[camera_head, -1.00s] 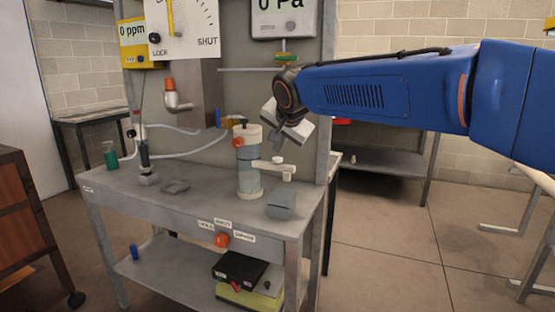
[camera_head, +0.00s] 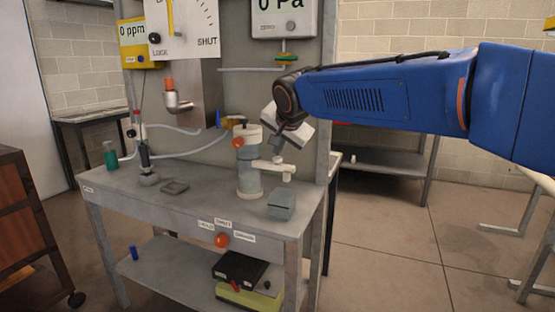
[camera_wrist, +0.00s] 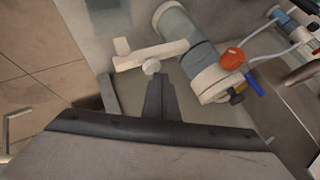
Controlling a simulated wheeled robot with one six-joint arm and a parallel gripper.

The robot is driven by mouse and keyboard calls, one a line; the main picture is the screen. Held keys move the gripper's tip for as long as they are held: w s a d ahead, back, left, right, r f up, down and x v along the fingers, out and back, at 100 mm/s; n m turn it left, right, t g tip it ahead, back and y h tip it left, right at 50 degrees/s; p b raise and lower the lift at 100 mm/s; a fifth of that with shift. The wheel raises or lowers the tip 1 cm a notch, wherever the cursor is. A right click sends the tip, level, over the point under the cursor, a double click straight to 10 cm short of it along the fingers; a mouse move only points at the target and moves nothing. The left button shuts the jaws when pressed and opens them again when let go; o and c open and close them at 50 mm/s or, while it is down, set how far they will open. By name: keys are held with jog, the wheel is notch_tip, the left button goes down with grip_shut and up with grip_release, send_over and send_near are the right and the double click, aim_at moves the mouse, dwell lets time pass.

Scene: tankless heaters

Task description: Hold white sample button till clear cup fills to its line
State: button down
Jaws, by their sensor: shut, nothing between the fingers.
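The white sample button (camera_head: 277,160) is a small round knob on the cream arm (camera_head: 270,168) that sticks out from the filter cylinder (camera_head: 249,180). My gripper (camera_head: 276,150) is shut and empty, pointing down with its tips right over the button. In the wrist view the button (camera_wrist: 152,67) shows at the tips of my gripper (camera_wrist: 158,77); I cannot tell whether they touch. A grey-blue, box-like vessel (camera_head: 281,205), possibly the clear cup, stands on the bench below the arm's end. Its fill line and water level cannot be made out.
The grey bench (camera_head: 130,186) also holds a small flat tray (camera_head: 174,187) and a green bottle (camera_head: 110,155). An orange knob (camera_head: 238,143) is on the cylinder and another (camera_head: 221,240) on the bench front. A back panel and gauges rise behind.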

aim_at(278, 160)
jog(key=shift+f, duration=0.55)
dwell(1.4)
jog(key=shift+r, duration=0.1)
dwell(1.6)
jog(key=shift+r, duration=0.9)
jog(key=shift+r, duration=2.5)
dwell(0.6)
